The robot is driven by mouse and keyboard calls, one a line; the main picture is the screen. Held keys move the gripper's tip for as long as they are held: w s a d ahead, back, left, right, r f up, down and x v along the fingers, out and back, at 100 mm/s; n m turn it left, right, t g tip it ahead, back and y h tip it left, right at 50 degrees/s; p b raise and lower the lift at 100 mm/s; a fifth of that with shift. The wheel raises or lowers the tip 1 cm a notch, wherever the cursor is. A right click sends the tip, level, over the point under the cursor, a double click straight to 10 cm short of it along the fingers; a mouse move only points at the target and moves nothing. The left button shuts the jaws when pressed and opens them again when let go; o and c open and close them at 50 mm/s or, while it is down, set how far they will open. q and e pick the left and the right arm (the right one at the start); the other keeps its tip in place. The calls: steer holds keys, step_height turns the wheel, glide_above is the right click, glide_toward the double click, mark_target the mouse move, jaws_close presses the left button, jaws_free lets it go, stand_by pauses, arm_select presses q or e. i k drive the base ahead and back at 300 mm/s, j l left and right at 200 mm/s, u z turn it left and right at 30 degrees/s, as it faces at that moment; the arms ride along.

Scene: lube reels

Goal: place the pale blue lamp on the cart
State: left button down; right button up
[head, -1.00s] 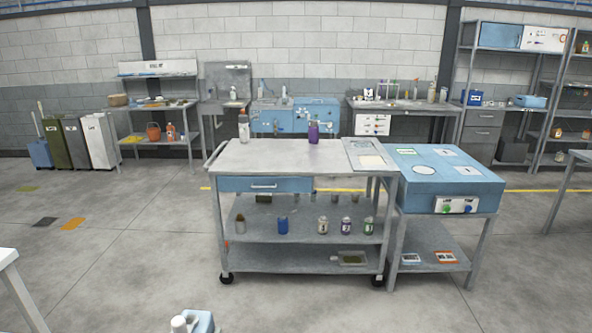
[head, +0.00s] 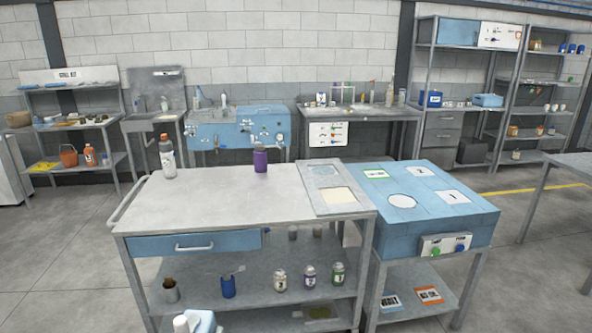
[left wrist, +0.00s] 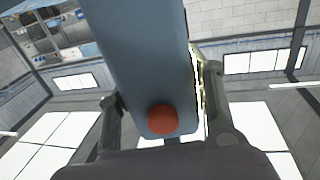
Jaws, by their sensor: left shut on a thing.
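The pale blue lamp (left wrist: 138,50) fills the middle of the left wrist view as a long blue-grey body with a round red button near its lower end. A thin bright yellowish strip shows along its right side. My left gripper (left wrist: 160,88) is shut on it, with one dark finger on each side. The cart (head: 230,198) stands ahead, with a grey top, a blue drawer and lower shelves. My right gripper is not in view.
On the cart top stand a white bottle (head: 167,158) and a purple bottle (head: 260,159) at the back, and a flat panel (head: 318,197) lies at the right. The middle and front of the top are bare. A blue-topped table (head: 435,225) adjoins on the right.

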mark_target(235, 209)
steer(key=i+l+z, duration=0.15)
steer(key=i+z, duration=0.25)
steer(key=i, duration=0.35)
steer(key=i+z, duration=0.35)
steer(key=i, duration=0.4)
steer(key=i+l+u, duration=0.2)
steer(key=i+u, duration=0.2)
steer(key=i+l+u, duration=1.25)
steer(key=l, duration=0.3)
steer(key=k, duration=0.1)
